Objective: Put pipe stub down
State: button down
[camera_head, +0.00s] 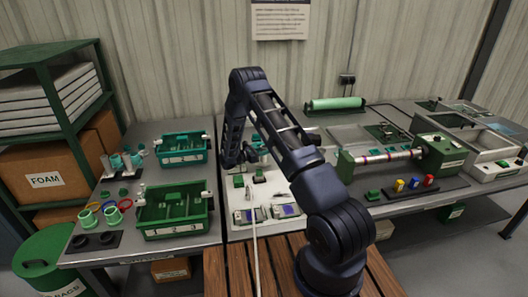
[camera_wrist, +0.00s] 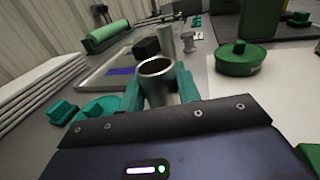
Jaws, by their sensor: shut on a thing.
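In the wrist view the pipe stub (camera_wrist: 157,82) is a short, hollow grey metal tube. It stands roughly upright with its open end toward the camera. My gripper (camera_wrist: 160,92) has teal fingers, one on each side of the stub, and is shut on it. The dark gripper body hides the stub's lower end, so I cannot tell whether it touches anything below. In the head view my arm reaches over the white work surface at the middle of the bench, and the stub cannot be made out there.
Green trays (camera_head: 175,212) stand left of my arm, with teal rings (camera_head: 88,218) beside them. A green roll (camera_head: 335,104) lies at the back. A fixture holding a long pipe (camera_head: 385,156) stands at right. In the wrist view a round green object (camera_wrist: 237,66) sits right of the stub.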

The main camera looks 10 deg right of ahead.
jog(key=c, duration=1)
grip_release()
jog(key=shift+f, duration=0.1)
